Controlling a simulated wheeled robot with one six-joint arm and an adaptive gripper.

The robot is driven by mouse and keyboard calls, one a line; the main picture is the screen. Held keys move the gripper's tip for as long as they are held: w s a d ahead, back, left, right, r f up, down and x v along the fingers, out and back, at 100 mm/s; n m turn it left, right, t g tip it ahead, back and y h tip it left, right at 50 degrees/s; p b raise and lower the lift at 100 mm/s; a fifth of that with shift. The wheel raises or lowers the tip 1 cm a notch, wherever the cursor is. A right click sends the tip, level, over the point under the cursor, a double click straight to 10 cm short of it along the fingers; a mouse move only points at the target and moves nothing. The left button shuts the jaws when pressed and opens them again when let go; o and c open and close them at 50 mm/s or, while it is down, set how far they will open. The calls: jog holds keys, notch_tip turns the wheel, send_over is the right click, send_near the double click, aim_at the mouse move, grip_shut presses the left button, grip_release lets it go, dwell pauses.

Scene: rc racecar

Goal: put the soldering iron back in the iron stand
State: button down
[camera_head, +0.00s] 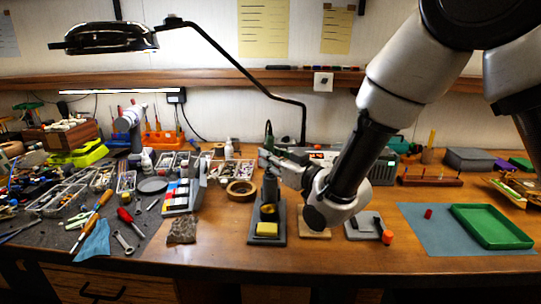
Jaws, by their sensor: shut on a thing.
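The soldering iron (268,130) is upright, with its dark green handle end showing above my gripper (266,156). My gripper reaches in from the right and is shut around the iron. The iron stand (280,238) is on the wooden bench directly below, with a dark upright holder (270,188) at its back and a yellow sponge (267,229) at its front. The iron is over or at the holder's mouth. The iron's lower part is hidden, so I cannot tell whether the tip is inside the holder.
A tape roll (241,190) and a colour-drawer box (182,195) stand left of the stand. A grey station with a red display (317,155) is behind my arm. A green tray (490,227) lies on the blue mat (425,235) at right. A lamp arm (245,75) hangs above.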

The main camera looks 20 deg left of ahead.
jog(key=shift+f, duration=0.3)
jog(key=c, duration=1.3)
grip_release()
jog(key=shift+o, duration=0.5)
jog(key=o, duration=0.3)
jog(key=shift+o, duration=0.2)
jog(key=s+d+r, duration=0.2)
jog(key=s+d, duration=0.1)
jog(key=d, duration=0.3)
jog(key=shift+s, duration=0.3)
